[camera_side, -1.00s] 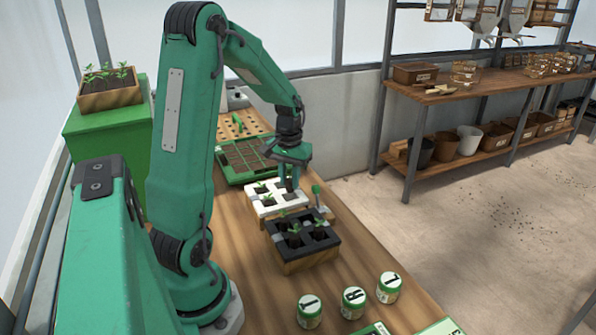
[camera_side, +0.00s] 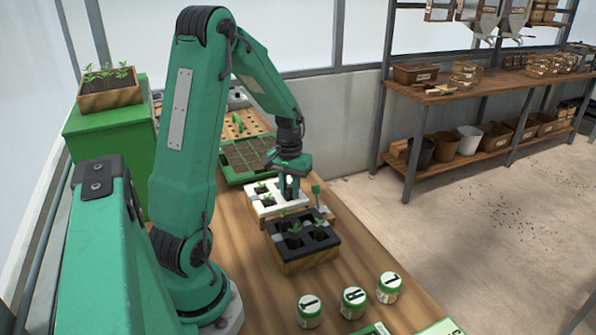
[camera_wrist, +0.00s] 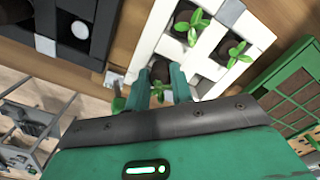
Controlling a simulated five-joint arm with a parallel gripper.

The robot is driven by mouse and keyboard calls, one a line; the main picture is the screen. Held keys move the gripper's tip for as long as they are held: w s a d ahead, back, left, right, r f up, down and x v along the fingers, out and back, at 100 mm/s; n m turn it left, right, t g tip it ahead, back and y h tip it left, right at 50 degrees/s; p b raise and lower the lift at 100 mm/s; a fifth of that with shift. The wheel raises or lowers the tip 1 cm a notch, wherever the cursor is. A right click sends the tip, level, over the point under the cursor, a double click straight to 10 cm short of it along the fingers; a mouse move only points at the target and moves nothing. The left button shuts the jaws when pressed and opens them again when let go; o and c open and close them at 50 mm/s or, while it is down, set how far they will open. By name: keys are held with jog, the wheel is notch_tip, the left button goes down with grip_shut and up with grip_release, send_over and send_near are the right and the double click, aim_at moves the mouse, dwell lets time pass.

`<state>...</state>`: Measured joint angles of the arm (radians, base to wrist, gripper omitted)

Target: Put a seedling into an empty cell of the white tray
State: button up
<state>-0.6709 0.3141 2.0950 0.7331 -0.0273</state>
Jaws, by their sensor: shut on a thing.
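The white tray (camera_side: 256,211) stands on the wooden bench and also shows in the wrist view (camera_wrist: 160,37). Two leafy seedlings sit in its cells, one (camera_wrist: 190,28) and another (camera_wrist: 235,50) in the wrist view. My gripper (camera_side: 289,193) is low over the tray's right part. In the wrist view its fingers (camera_wrist: 159,88) are shut on a seedling (camera_wrist: 158,94), whose leaves show between them. The fingers hide the cell beneath, so I cannot tell how deep the held plug is.
A black tray (camera_side: 325,243) with seedlings stands just in front of the white tray. A small green-topped marker (camera_side: 316,189) stands close to the gripper's right. A green tray (camera_side: 232,178) lies behind. Labelled round pots (camera_side: 354,303) stand on the bench's near end.

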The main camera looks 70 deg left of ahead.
aim_at(290, 191)
jog(key=o, duration=1)
jog(key=shift+r, duration=3.95)
jog(key=s+d+r+m+t, duration=0.2)
jog(key=d+r, duration=0.1)
jog(key=d, duration=0.5)
jog(key=s+d+r+m+t, duration=0.1)
jog(key=s+d+r+m, duration=0.2)
jog(key=d, duration=0.4)
jog(key=s+d+r+m+t, duration=0.2)
jog(key=d+r+m, duration=0.1)
jog(key=d, duration=0.5)
jog(key=shift+s+d+r+t, duration=0.25)
jog(key=shift+d+r+t, duration=0.1)
jog(key=shift+r, duration=0.15)
